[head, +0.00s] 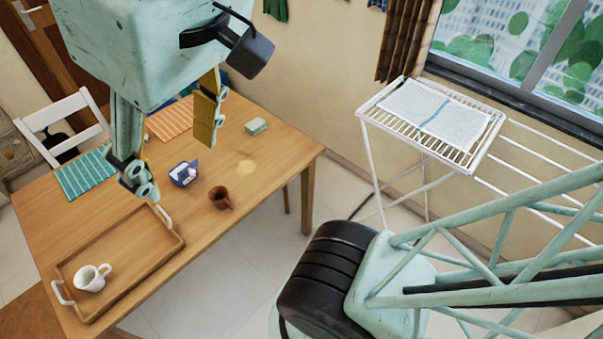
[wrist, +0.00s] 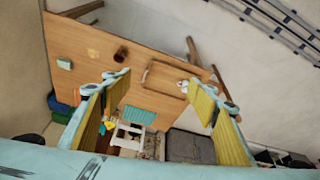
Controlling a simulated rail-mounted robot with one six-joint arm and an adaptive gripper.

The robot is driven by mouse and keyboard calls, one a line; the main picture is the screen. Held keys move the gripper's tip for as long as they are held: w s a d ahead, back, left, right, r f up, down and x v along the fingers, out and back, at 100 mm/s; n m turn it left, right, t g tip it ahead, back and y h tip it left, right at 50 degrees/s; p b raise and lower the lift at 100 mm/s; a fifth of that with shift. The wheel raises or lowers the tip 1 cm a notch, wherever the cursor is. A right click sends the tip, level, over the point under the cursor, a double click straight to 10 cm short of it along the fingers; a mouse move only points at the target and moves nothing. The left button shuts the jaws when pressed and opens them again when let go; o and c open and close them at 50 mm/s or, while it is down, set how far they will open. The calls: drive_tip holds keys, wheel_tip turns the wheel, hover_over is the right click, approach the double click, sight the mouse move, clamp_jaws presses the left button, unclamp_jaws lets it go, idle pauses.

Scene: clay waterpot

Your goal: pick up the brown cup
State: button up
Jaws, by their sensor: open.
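The brown cup (head: 221,199) stands on the wooden table near its right-hand front edge in the head view. In the wrist view the brown cup (wrist: 121,54) shows small, up and left of centre. My gripper (head: 178,155) hangs above the table, up and left of the cup in the head view. Its two yellow-padded fingers are spread wide with nothing between them. In the wrist view my gripper (wrist: 158,98) has its fingers well apart, with the cup outside the gap, beyond the left finger.
A wooden tray (head: 166,232) with white handles holds a white mug (head: 92,278). A blue-and-white container (head: 184,173), a green box (head: 256,126) and striped mats (head: 84,173) are on the table (head: 262,190). A drying rack (head: 425,155) stands to the right. A white chair (head: 66,112) is behind.

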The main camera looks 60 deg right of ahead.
drive_tip(key=shift+o, duration=0.4)
drive_tip(key=shift+s+f, duration=0.2)
drive_tip(key=shift+f, duration=0.05)
drive_tip(key=o, duration=0.6)
drive_tip(key=shift+d+f, duration=0.1)
drive_tip(key=shift+f, duration=0.05)
